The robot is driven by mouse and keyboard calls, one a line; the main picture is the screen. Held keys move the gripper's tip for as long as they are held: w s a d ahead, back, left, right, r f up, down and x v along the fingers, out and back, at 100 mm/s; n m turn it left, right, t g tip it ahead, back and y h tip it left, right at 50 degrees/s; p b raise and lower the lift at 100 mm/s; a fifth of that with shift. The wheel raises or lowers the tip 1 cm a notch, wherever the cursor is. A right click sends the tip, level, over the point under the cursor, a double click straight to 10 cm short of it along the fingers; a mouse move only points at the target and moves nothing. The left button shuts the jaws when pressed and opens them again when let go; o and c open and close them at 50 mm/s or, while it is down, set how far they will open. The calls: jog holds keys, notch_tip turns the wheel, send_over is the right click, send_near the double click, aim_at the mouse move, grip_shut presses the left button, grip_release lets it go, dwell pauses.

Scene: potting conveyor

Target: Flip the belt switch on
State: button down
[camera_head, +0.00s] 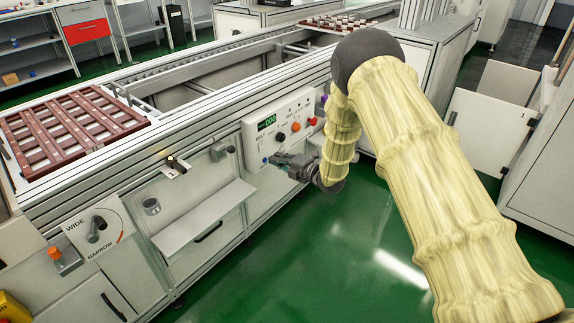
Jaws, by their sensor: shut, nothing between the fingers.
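A white control panel (284,118) is on the front of the conveyor. It has a green-lit display (267,121), dark knobs, an orange knob (312,121), a red knob (296,127) and a BELT label at its left. My gripper (271,161) is shut and empty in front of the panel's lower left part, below that label. A small blue spot shows by its fingertips. Whether the fingertips touch the panel is too small to tell. The belt switch cannot be made out clearly there, and its position cannot be read.
A brown slatted tray (70,130) lies on the conveyor at left. A shelf (205,218) juts out below the conveyor edge. A WIDE/NARROW dial plate (97,232) and an orange button (55,253) are at lower left. The green floor (370,245) is clear in front.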

aim_at(258, 151)
jog(key=shift+b+x, duration=0.5)
jog(key=shift+x, duration=2.55)
jog(key=shift+w+a+f+b, duration=0.15)
jog(key=shift+f+b, duration=0.15)
jog(key=shift+b, duration=0.2)
jog(key=shift+r, duration=0.1)
jog(key=f+p+v, duration=0.2)
jog(key=f+v, duration=0.1)
jog(key=v, duration=1)
jog(key=shift+s+d, duration=0.35)
